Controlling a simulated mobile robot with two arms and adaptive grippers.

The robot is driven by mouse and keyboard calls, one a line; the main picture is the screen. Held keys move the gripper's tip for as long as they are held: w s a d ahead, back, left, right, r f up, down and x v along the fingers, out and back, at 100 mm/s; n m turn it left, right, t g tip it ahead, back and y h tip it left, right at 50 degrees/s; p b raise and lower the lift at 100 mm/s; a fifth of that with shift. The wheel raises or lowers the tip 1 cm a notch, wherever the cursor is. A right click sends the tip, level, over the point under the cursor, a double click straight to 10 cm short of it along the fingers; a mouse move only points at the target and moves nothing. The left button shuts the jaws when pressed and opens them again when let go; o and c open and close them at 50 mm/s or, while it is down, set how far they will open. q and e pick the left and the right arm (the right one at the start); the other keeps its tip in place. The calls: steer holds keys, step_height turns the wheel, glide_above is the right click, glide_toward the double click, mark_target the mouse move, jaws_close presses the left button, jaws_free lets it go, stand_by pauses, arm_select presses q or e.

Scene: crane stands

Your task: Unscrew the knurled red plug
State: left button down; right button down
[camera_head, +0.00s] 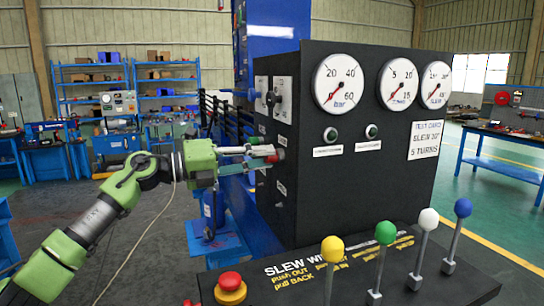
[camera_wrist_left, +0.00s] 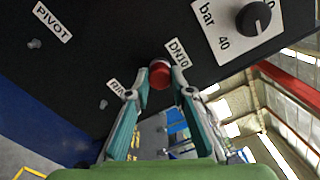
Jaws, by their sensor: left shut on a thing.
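The red plug (camera_wrist_left: 159,73) sits on the side face of the black control cabinet, beside the DN10 label (camera_wrist_left: 177,53) in the left wrist view. In the head view the red plug (camera_head: 275,156) shows at the tip of my left gripper (camera_head: 268,153). My left gripper (camera_wrist_left: 160,88) has its two fingers on either side of the plug and is shut on it. The plug is small and partly hidden by the fingertips, so its knurling cannot be made out. My right gripper is not in view.
The black cabinet (camera_head: 405,200) carries three gauges. A black knob (camera_wrist_left: 253,18) stands above the plug on the side face. Several levers and a red mushroom button (camera_head: 230,282) stand on the front console. A blue stand is below the left gripper.

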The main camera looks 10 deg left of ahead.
arm_select(q)
steer(key=n+p, duration=0.5)
steer(key=p, duration=0.2)
steer(key=shift+p, duration=0.3)
steer(key=n+p, duration=0.5)
steer(key=p, duration=0.2)
steer(key=shift+a, duration=0.1)
stand_by(0.4)
